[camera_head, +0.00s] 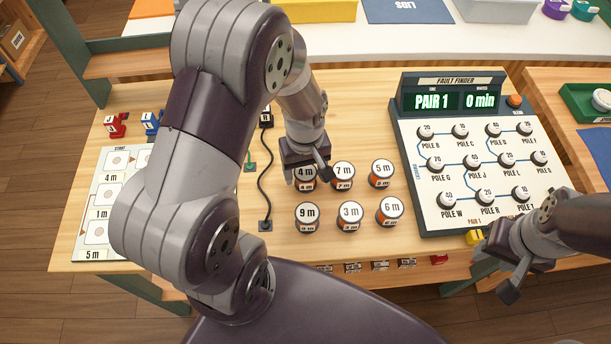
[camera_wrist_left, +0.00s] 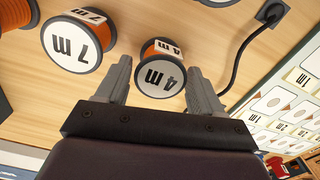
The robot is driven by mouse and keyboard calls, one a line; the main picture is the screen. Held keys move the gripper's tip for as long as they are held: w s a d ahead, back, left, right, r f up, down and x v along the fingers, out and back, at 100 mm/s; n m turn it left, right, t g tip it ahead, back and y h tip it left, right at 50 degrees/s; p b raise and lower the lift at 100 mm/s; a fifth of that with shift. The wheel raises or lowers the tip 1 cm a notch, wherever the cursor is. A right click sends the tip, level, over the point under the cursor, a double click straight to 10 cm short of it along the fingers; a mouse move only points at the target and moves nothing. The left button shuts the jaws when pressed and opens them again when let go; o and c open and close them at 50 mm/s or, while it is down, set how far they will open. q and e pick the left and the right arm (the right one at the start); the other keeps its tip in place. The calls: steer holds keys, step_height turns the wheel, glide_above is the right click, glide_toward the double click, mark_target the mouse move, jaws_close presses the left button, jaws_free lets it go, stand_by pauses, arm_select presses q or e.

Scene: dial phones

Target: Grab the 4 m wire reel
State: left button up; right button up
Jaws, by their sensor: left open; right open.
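The 4 m wire reel (camera_head: 305,174) is a small orange spool with a white labelled top, at the back left of a group of reels on the wooden table. In the left wrist view the 4 m reel (camera_wrist_left: 161,78) lies between and just beyond the fingertips. My left gripper (camera_head: 308,166) is open above the reel and partly covers it in the head view; its two fingers (camera_wrist_left: 158,85) show in the wrist view. My right gripper (camera_head: 512,270) is open and empty at the table's front right, near a yellow piece.
The 7 m reel (camera_head: 343,173) stands close to the right of the 4 m reel; it shows in the wrist view (camera_wrist_left: 77,42). The 9 m reel (camera_head: 307,215) is in front. A black cable (camera_head: 262,185) runs to the left. The fault finder panel (camera_head: 455,200) fills the right.

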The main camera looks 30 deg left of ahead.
arm_select(q)
steer(key=shift+f, duration=0.95)
steer(key=c, duration=0.8)
steer(key=shift+r, duration=0.1)
